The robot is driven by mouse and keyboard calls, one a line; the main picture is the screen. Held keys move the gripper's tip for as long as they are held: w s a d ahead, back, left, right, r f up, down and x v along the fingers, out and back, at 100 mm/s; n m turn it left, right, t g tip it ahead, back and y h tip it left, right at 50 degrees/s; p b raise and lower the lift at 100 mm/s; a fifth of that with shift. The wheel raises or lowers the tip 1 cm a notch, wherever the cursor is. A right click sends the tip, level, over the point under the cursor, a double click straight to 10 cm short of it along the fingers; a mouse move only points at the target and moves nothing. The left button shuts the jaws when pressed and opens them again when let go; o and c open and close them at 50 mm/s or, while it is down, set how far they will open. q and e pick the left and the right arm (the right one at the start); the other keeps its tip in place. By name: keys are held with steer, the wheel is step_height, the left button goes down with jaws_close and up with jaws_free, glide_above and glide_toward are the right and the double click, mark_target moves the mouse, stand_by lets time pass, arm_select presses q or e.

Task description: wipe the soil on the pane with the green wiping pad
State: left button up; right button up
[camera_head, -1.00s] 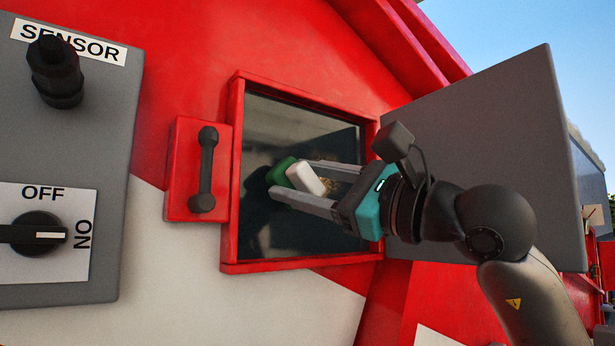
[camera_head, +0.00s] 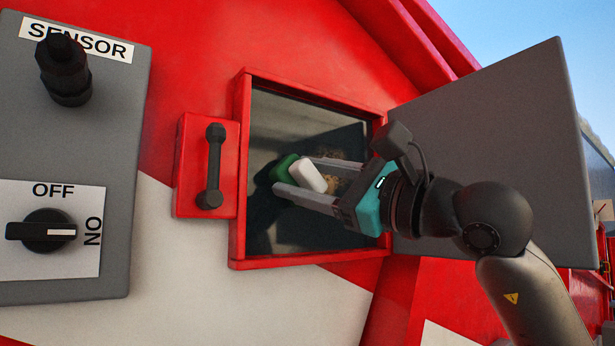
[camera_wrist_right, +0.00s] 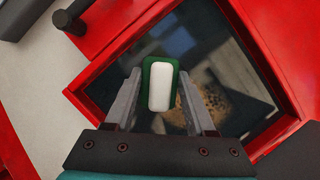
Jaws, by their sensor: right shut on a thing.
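The green wiping pad (camera_head: 283,168) has a white block-shaped grip (camera_head: 311,177) on its back. My right gripper (camera_head: 295,176) is shut on this white grip, in front of the dark pane (camera_head: 290,125). In the right wrist view the pad (camera_wrist_right: 176,68) sits between the fingers, green side toward the pane. I cannot tell whether the pad touches the glass. Brown speckled soil (camera_wrist_right: 212,104) shows on the pane to the right of the pad and partly behind the right finger. In the head view the soil is mostly hidden by the gripper. My left gripper is not in view.
A raised red frame (camera_head: 239,170) surrounds the pane. A red block with a black handle (camera_head: 214,165) is left of it. An open grey door (camera_head: 500,130) stands to the right behind my arm. A grey sensor box (camera_head: 100,150) with a knob (camera_head: 48,231) is far left.

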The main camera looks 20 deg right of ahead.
steer(key=shift+w+a, duration=0.1)
steer(key=shift+w, duration=0.35)
